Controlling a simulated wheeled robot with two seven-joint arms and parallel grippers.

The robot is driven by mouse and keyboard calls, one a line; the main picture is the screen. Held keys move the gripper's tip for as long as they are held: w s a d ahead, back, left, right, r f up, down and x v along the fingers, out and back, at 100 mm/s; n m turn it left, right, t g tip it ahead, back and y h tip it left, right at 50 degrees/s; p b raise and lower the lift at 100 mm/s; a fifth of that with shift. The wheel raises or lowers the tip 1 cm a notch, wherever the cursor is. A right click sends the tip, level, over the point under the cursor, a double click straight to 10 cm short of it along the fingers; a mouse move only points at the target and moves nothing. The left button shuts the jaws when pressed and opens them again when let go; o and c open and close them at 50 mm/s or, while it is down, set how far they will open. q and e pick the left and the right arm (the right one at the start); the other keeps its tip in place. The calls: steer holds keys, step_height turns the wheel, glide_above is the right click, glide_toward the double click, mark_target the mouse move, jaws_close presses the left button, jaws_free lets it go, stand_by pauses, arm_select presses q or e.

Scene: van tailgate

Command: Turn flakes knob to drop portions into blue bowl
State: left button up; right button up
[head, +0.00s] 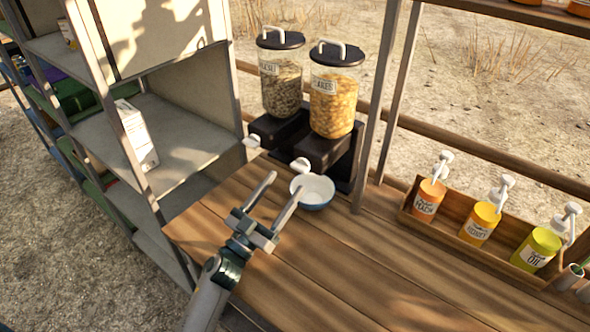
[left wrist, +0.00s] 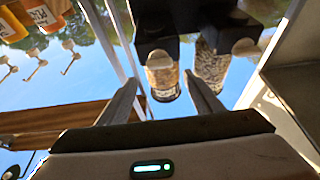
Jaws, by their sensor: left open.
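The flakes dispenser (head: 334,95) is the right one of two clear canisters with dark lids, on a black stand at the back of the wooden counter. Its white knob (head: 300,164) faces front, above the blue bowl (head: 312,191). The bowl has a white inside and looks empty. My left gripper (head: 270,188) is open and empty in front of the stand; its right finger appears close to the bowl, and I cannot tell if they touch. In the left wrist view, the dispensers show upside down beyond the open fingers (left wrist: 165,100). My right gripper is not in view.
A second dispenser (head: 281,82) with darker contents stands left of the flakes. A wooden rack (head: 407,218) with several pump bottles stands on the right. Grey metal shelves (head: 180,140) rise on the left, and a post stands right of the dispensers. The front counter is clear.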

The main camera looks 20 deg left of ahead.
mark_target(302, 166)
arm_select(q)
steer(key=shift+w+f+p+x, duration=0.1)
steer(key=shift+f+p+x, duration=0.1)
steer(key=shift+x, duration=0.75)
steer(key=shift+w+f+p+x, duration=0.1)
steer(key=shift+f+p+x, duration=0.1)
steer(key=shift+x, duration=0.8)
steer(key=shift+f+p+x, duration=0.1)
steer(key=shift+p+x, duration=0.1)
steer(key=shift+x, duration=0.75)
steer(key=shift+c, duration=0.6)
steer(key=c, duration=0.9)
